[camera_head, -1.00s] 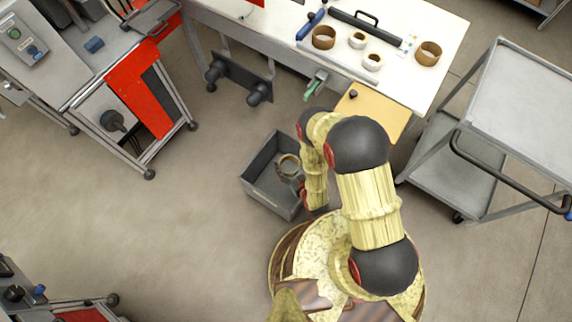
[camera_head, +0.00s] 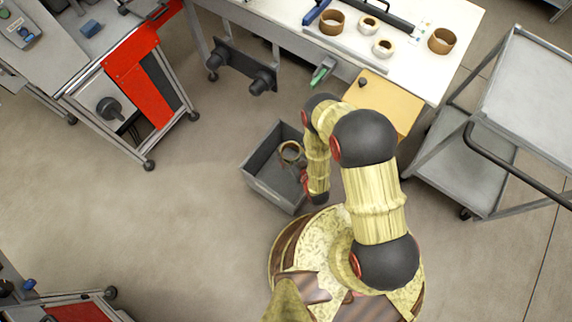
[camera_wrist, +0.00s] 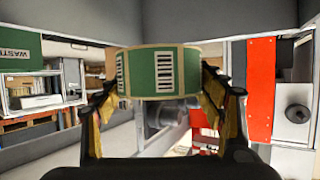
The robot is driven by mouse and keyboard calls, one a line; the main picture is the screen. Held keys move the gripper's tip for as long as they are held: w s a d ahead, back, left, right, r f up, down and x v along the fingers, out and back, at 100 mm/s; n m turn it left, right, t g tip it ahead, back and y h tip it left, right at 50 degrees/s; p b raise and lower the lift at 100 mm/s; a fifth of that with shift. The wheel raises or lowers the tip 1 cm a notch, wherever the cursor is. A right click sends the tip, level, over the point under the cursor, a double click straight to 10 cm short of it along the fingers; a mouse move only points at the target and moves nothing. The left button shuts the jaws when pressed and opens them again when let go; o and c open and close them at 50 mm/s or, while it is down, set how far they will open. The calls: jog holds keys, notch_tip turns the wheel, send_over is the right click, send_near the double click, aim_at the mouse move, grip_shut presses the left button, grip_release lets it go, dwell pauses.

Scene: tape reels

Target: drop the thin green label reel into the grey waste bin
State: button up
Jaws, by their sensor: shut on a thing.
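The green label reel (camera_wrist: 165,75) fills the upper middle of the wrist view, with white printed labels on its green band and tan edges. My gripper (camera_wrist: 165,90) is shut on it, with a finger on either side. In the head view the reel (camera_head: 283,157) shows as a small ring within the outline of the grey waste bin (camera_head: 268,196). The bin stands on the floor left of my arm. My gripper is mostly hidden by my own wrist there. I cannot tell the reel's exact height above the bin floor.
A white table (camera_head: 452,22) at the top holds several tape reels, such as a brown one (camera_head: 441,40). A grey trolley (camera_head: 515,100) stands at the right. A red-panelled bench (camera_head: 140,90) stands at the upper left. The floor left of the bin is open.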

jog(key=shift+f, duration=0.1)
jog(key=o, duration=1.3)
jog(key=shift+r, duration=4.95)
jog(key=shift+f, duration=0.1)
